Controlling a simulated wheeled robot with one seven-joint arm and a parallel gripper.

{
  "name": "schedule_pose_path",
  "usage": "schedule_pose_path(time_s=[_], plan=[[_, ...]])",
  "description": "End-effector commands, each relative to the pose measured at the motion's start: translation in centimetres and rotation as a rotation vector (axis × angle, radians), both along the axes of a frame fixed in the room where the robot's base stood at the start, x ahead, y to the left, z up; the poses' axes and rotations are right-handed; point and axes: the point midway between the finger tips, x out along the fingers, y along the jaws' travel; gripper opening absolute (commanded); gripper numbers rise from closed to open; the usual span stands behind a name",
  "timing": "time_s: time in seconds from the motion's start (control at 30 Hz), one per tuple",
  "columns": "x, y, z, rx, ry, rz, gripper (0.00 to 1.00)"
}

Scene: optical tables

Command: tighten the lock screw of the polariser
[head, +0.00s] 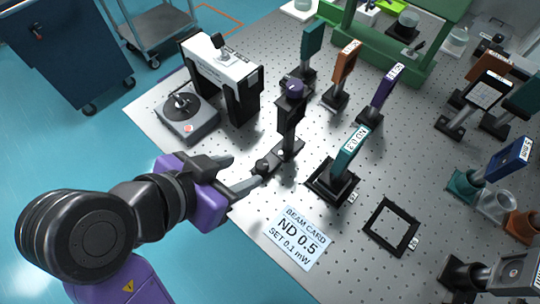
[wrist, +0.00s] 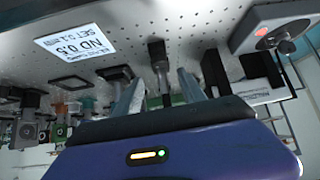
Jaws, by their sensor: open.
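The likely polariser, a black post mount (head: 289,115) with a purple knob (head: 291,88) on top, stands upright on a slotted base on the optical table. A small dark screw head (head: 262,167) sits at the near left end of that base. My gripper (head: 247,168) is open, low over the table, with its fingertips close to the screw head. I cannot tell whether they touch it. In the wrist view the two fingers of my gripper (wrist: 160,78) stand apart, with a dark mount (wrist: 157,52) showing beyond and between them. No labels on the mount are readable.
A beam card (head: 297,238) reading ND 0.5, set 0.1 mW, lies on the table. A grey device (head: 187,117) and a white-topped bridge (head: 222,65) are at the left.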

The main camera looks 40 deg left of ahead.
Motion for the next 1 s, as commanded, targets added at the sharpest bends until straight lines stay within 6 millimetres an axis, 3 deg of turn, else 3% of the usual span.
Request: schedule_pose_path(time_s=[0.5, 0.93, 1.0], plan=[[4.6, -0.1, -4.8, 0.002, 0.004, -0.005, 0.48], [5.5, -0.1, -5.6, 0.003, 0.003, -0.004, 0.48], [5.5, -0.1, -5.6, 0.003, 0.003, -0.004, 0.36]])
